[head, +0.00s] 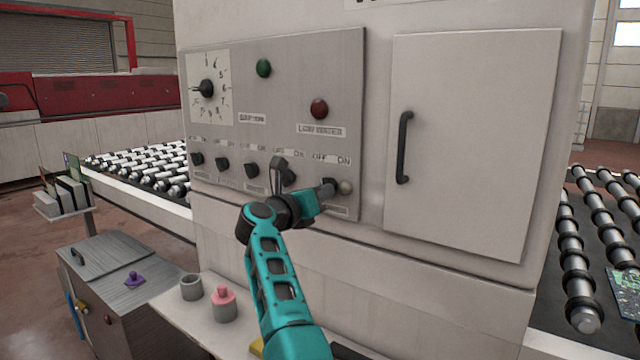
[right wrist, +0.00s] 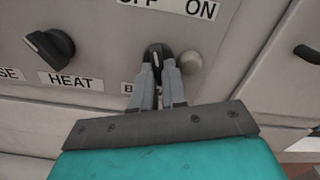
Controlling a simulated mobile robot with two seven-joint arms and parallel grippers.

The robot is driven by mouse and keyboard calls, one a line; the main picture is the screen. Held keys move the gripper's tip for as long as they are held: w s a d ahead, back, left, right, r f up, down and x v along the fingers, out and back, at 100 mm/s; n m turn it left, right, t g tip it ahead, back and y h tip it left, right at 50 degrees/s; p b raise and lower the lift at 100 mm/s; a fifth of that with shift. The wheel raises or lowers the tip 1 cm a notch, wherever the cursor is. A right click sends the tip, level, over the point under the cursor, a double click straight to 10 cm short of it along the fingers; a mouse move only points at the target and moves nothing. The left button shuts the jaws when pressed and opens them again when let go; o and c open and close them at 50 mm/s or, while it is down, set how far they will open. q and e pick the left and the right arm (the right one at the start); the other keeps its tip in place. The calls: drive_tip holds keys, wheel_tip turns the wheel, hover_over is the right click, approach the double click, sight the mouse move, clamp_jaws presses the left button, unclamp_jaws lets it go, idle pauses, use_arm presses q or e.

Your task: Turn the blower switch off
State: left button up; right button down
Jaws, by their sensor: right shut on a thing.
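The blower switch (right wrist: 153,50) is a black rotary knob at the right end of the lower row on the grey control panel (head: 345,75). "OFF" and "ON" labels sit above it. The label below it shows only a "B"; my fingers hide the rest. My right gripper (head: 325,189) is at this knob. In the right wrist view the grey fingertips (right wrist: 160,72) are shut on it from both sides. The knob stands roughly upright there, but its exact setting is hard to tell. My left gripper is in neither view.
The heat knob (right wrist: 50,46) is left of the blower switch, and a pale round button (right wrist: 190,63) is close on its right. A cabinet door (head: 480,140) with a black handle (head: 404,147) is farther right.

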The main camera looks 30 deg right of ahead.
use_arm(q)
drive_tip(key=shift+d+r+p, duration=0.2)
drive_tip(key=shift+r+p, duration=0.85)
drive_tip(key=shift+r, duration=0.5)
use_arm(e)
drive_tip(key=shift+n, duration=1.5)
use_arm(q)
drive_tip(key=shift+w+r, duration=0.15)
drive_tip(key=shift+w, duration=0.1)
use_arm(e)
drive_tip(key=shift+f, duration=0.1)
drive_tip(key=c, duration=1.2)
unclamp_jaws()
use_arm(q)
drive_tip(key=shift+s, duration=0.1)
use_arm(e)
drive_tip(key=shift+o, duration=0.2)
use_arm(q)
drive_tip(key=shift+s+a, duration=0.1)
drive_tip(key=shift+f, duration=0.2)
use_arm(e)
drive_tip(key=shift+s+a, duration=0.1)
